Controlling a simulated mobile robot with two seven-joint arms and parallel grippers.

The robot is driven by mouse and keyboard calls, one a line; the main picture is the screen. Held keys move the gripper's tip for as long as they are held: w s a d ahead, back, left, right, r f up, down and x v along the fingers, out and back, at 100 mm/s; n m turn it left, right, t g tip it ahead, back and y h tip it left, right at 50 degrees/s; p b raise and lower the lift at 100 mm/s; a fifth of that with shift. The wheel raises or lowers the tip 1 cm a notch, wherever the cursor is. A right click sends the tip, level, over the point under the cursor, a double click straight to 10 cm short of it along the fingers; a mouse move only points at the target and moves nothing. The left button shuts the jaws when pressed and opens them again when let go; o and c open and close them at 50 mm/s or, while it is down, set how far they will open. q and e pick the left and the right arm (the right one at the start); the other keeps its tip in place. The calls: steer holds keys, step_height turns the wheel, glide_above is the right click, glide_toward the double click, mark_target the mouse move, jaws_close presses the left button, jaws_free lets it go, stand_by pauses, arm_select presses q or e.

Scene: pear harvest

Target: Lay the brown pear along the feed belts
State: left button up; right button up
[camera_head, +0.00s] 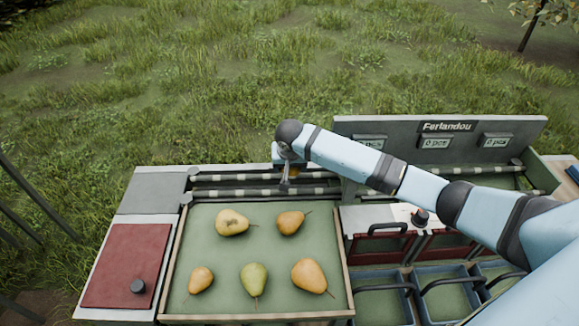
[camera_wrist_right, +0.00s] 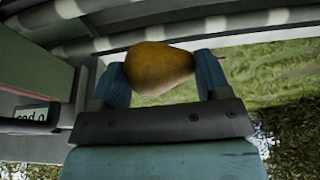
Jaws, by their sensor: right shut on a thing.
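My right gripper (camera_head: 286,176) is over the feed belts (camera_head: 235,191), near their right part. In the right wrist view its two blue fingers (camera_wrist_right: 161,78) are shut on the brown pear (camera_wrist_right: 158,68), one on each side. The pear lies crosswise between the fingers, its stem to the right. The belts, banded white and dark, also run behind the pear in the wrist view (camera_wrist_right: 205,25). I cannot tell whether the pear touches them. My left gripper is not in view.
A green tray (camera_head: 226,268) in front of the belts holds several pears, yellow, green and brown. Blue crates (camera_head: 384,307) stand at the lower right. A grey "Ferlandou" panel (camera_head: 390,128) with counters rises behind, right of the gripper. A red panel (camera_head: 127,265) is at left.

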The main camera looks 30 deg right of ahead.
mark_target(289, 174)
steer(key=shift+f+b, duration=1.55)
steer(key=shift+f, duration=0.9)
steer(key=o, duration=1)
steer(key=shift+o, duration=0.2)
steer(key=v, duration=1.3)
steer(key=shift+s+r, duration=0.15)
steer(key=shift+r, duration=0.2)
steer(key=shift+a, duration=0.1)
